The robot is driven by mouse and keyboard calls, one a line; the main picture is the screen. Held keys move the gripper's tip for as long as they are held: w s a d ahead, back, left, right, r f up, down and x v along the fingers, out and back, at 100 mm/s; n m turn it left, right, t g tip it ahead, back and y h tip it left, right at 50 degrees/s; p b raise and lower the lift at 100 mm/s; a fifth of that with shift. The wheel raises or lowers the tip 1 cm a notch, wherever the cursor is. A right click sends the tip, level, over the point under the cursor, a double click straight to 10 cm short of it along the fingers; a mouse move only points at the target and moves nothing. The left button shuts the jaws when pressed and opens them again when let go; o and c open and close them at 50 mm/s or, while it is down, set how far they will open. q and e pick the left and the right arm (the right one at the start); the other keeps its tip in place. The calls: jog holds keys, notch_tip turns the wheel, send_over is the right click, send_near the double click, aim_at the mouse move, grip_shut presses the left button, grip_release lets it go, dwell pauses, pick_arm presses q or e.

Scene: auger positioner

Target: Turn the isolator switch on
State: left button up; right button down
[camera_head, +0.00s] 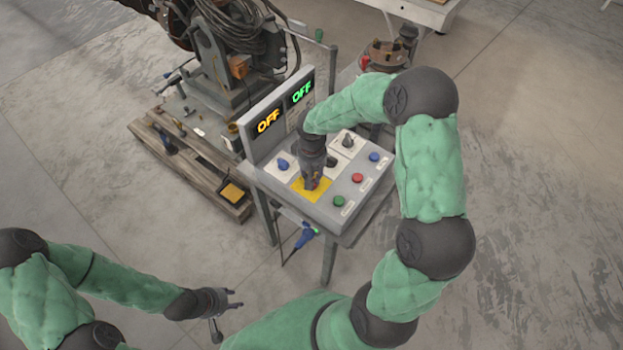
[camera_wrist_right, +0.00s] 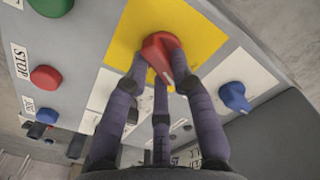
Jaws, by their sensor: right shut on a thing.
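The isolator switch is a red rotary knob (camera_wrist_right: 159,52) on a yellow plate (camera_wrist_right: 205,32) in the right wrist view. In the head view the yellow plate (camera_head: 323,195) lies at the front left of the control panel (camera_head: 322,214), with the knob mostly hidden by my gripper. My right gripper (camera_head: 312,183) points down onto the plate and is shut on the red knob, with fingers on both sides of it in the wrist view. My left gripper (camera_head: 236,299) is empty and open, low over the floor at bottom left.
Two displays on the back panel (camera_head: 284,107) both read OFF, one orange, one green. A blue knob (camera_head: 283,164), a grey knob (camera_head: 348,140), and green (camera_head: 339,201), red (camera_head: 357,178) and blue (camera_head: 374,157) buttons surround the plate. A wooden pallet (camera_head: 190,158) lies left.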

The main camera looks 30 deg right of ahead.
aim_at(313, 179)
jog(key=m+b, duration=0.3)
jog(key=m, duration=0.3)
jog(key=shift+s+f+b, duration=0.15)
jog(key=shift+b, duration=0.2)
jog(key=m+b, duration=0.1)
jog(key=m, duration=0.2)
jog(key=shift+s+m, duration=0.1)
jog(key=shift+m, duration=0.3)
jog(key=shift+s+m+b, duration=0.1)
jog(key=shift+m+b, duration=0.65)
jog(key=shift+m, duration=0.75)
jog(key=c, duration=1)
grip_release()
jog(key=shift+c, duration=0.2)
notch_tip(313, 179, up, 12)
